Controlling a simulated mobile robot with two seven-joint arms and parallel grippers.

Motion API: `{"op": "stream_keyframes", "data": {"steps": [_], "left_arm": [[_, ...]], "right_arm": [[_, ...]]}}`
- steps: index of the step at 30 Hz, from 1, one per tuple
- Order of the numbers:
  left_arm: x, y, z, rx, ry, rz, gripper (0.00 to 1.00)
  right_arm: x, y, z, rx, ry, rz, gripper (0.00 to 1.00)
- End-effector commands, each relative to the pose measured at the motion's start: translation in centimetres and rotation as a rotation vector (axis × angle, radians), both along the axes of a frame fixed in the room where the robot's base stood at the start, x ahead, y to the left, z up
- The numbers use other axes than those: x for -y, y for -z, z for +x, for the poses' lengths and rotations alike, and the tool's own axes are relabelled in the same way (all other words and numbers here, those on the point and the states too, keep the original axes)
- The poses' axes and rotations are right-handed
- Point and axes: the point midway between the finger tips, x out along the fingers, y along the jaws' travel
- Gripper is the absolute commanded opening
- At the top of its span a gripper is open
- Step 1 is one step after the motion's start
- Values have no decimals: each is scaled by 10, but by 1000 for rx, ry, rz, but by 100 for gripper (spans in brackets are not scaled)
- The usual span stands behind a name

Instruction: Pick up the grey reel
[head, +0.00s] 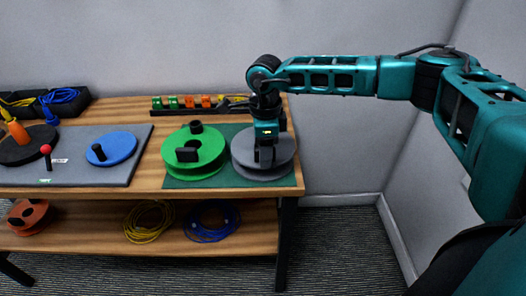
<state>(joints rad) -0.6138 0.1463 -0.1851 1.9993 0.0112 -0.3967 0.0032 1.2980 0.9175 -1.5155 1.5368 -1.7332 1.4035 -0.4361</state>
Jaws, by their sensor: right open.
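The grey reel (285,160) lies flat on a dark green mat (185,184) at the right end of the wooden table. My right gripper (265,162) is over the reel's middle, pointing down, with its fingers at the reel's centre. It is open. The gripper hides the reel's centre, so I cannot tell whether the fingers touch it. My left gripper does not show.
A green reel (208,155) with dark knobs sits close to the left of the grey reel. A grey board (110,175) with a blue disc (118,148) is further left. A rack of coloured connectors (175,111) stands behind. Cable coils (150,222) lie on the lower shelf.

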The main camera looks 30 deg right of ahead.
Motion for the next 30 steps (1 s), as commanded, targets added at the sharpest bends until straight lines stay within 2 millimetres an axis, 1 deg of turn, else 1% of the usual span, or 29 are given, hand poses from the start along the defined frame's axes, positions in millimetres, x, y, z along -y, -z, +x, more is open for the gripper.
{"op": "stream_keyframes", "data": {"steps": [1,2,16,30], "left_arm": [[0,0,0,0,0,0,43],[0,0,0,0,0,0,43],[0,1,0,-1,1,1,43],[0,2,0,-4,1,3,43]], "right_arm": [[0,0,0,0,0,0,49],[0,0,0,0,0,0,46],[0,0,0,-1,0,0,1],[0,-1,0,1,0,0,0]]}}
